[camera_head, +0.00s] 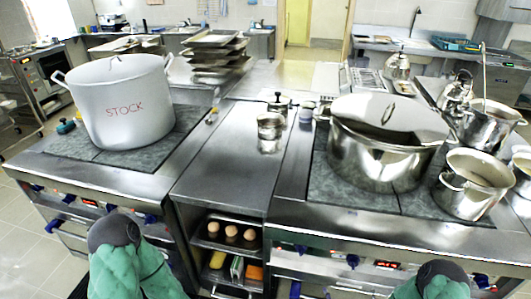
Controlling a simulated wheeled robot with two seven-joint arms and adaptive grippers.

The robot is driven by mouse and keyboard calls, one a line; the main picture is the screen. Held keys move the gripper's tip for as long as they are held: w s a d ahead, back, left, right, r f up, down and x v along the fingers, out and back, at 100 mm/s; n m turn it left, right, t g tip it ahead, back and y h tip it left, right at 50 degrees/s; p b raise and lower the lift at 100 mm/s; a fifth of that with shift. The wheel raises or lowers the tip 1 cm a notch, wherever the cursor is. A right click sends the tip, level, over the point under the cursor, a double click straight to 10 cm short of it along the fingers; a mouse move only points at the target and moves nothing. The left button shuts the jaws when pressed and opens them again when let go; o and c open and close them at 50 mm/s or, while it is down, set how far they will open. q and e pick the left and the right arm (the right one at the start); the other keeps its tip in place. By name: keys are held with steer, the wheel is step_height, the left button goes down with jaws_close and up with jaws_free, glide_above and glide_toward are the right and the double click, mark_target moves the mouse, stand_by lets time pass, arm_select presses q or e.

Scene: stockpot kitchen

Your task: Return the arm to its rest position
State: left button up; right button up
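Parts of my two arms, green with dark grey rounded joints, show at the bottom edge of the head view, one left of centre and one at the right. Both are low, in front of the stove fronts, and apart from the pots. No fingertips of either gripper show, so both grippers are out of view. A large white stockpot (122,108) marked "STOCK" stands upright on the left cooktop with its lid on. A large steel pot (375,160) with a lid stands on the right cooktop.
The steel counter (230,165) between the cooktops is mostly bare, with a small steel pot (270,126) at its back. Smaller steel pots (472,183) and kettles crowd the right side. Open shelves (230,255) below hold eggs and other items.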

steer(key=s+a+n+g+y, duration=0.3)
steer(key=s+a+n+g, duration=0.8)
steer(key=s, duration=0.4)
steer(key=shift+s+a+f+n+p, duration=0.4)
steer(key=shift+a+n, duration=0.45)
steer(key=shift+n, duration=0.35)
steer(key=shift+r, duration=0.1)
